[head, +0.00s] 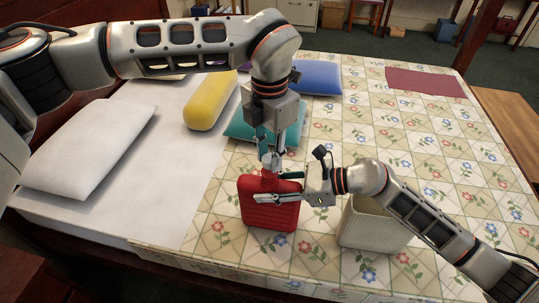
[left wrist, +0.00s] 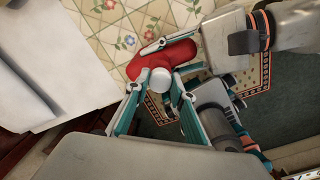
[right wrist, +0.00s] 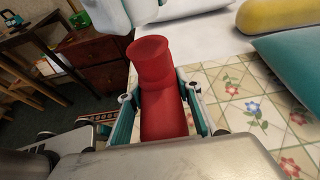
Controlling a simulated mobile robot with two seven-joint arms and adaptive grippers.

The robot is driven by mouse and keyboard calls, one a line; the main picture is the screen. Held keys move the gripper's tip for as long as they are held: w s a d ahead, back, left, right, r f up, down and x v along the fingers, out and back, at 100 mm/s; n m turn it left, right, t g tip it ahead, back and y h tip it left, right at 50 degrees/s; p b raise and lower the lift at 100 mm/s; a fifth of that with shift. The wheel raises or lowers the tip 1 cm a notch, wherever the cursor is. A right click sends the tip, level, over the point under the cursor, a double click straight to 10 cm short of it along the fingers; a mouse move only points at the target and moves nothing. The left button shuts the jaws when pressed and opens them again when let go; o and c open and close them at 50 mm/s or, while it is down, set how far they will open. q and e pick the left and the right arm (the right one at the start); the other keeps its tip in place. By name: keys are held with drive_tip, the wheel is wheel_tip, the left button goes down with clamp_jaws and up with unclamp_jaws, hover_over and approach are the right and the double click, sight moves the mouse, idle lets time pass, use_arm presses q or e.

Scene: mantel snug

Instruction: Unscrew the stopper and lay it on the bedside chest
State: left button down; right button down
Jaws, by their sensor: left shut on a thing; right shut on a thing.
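A red hot-water bottle (head: 268,212) stands upright on the flowered quilt. My right gripper (head: 277,187) is shut on it near the shoulder, with a finger on each side; its flared red neck (right wrist: 150,55) shows between the fingers in the right wrist view. My left gripper (head: 270,158) points down from above, shut on the pale round stopper (left wrist: 160,79) over the bottle's mouth. Whether the stopper still sits in the neck or is clear of it I cannot tell. A brown wooden chest with drawers (right wrist: 103,75) shows beyond the bottle in the right wrist view.
A pale woven basket (head: 372,228) stands right of the bottle, under my right arm. White (head: 90,150), yellow (head: 212,100), teal (head: 240,127) and blue (head: 318,78) pillows lie on the bed. Small objects stand on the chest top.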

sight(270, 158)
use_arm(q)
drive_tip(key=shift+r, duration=2.05)
use_arm(e)
drive_tip(key=c, duration=1.3)
unclamp_jaws()
